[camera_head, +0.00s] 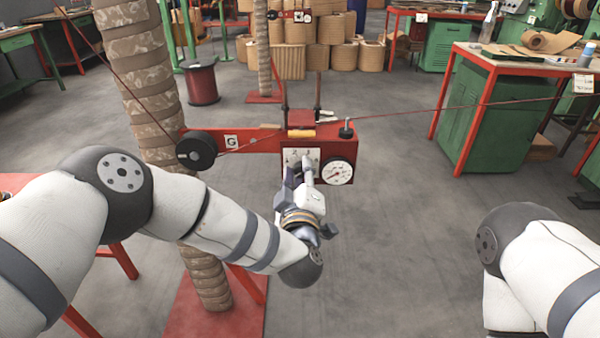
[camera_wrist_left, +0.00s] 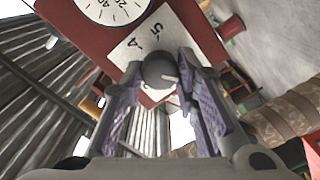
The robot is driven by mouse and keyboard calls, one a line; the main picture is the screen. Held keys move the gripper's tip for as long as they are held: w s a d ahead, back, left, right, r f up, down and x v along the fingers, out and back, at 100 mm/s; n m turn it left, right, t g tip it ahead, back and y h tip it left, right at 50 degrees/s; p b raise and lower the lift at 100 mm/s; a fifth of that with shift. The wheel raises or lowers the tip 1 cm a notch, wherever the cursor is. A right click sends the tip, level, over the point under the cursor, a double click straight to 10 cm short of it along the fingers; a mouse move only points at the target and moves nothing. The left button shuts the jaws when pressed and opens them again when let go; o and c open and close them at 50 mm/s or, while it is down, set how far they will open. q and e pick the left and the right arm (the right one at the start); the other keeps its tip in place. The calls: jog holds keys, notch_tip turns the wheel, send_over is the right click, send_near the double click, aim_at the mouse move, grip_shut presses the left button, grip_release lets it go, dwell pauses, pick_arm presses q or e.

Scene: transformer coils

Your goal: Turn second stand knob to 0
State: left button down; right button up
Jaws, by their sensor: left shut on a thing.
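The stand's red box (camera_head: 318,134) is in the middle of the head view, with a white scale plate (camera_head: 311,153) and a round gauge (camera_head: 338,173) on its front. My left gripper (camera_head: 299,176) is in front of the plate and hides the knob there. In the left wrist view, the round dark knob (camera_wrist_left: 159,69) sits on the white plate (camera_wrist_left: 183,26), where the marks 4 and 5 show. My left gripper also shows there (camera_wrist_left: 160,80), its purple-padded fingers on either side of the knob and shut on it. The knob's setting cannot be read. My right gripper is out of view.
A black pulley (camera_head: 196,150) is on the red arm left of the box, and a thin red wire runs across the stand. A green workbench (camera_head: 510,115) is at right. The floor between is clear.

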pick_arm(q)
jog(key=shift+f, duration=0.1)
jog(key=c, duration=1.3)
grip_release()
jog(key=s, duration=1.2)
jog(key=shift+s, duration=0.1)
